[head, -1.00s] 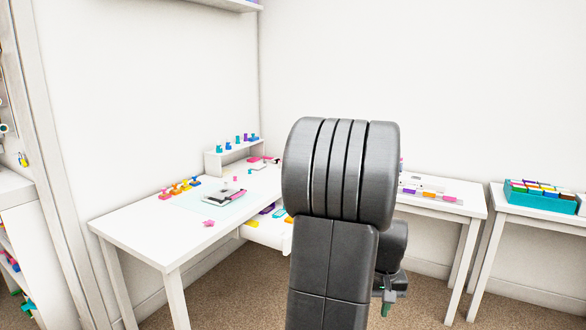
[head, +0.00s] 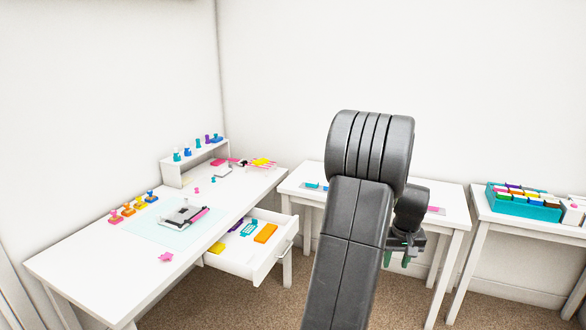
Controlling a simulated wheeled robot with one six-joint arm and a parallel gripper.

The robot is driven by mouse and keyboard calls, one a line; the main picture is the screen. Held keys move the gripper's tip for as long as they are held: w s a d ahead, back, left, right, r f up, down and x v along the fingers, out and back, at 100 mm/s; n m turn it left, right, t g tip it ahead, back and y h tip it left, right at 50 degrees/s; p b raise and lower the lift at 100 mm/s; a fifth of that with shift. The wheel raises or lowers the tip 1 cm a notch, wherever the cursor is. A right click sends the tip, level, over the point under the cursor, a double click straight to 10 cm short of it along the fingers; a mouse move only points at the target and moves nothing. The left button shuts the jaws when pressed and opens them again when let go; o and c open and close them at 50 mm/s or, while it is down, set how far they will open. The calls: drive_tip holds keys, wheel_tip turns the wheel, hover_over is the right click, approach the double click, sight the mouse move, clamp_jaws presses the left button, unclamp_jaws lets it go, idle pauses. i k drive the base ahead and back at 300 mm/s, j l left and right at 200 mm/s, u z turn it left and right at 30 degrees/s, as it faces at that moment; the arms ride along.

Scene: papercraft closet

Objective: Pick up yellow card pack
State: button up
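A small yellow item (head: 216,247) lies at the left front of the open white drawer (head: 284,262) under the left desk. Another yellow item (head: 262,162) lies on the striped thing at the desk's back right. Both are too small to tell which is the yellow card pack. My gripper (head: 397,259) hangs low behind my arm, to the right of the drawer and well apart from it. Its two green fingertips show with a gap and nothing visible between them. My arm hides part of the middle table.
The white desk (head: 80,262) holds a cutting mat, stamps and a small shelf (head: 196,161). Orange, teal and purple items lie in the drawer. A middle table (head: 300,182) and a right table with a teal box (head: 522,205) stand along the wall. Carpet in front is clear.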

sight(262, 160)
drive_tip(key=i+j+z, duration=0.1)
drive_tip(key=i+z, duration=0.15)
drive_tip(key=i, duration=1.45)
drive_tip(key=i+u, duration=0.95)
drive_tip(key=i+l+u, duration=0.3)
drive_tip(key=u, duration=0.15)
drive_tip(key=i+l+u, duration=0.45)
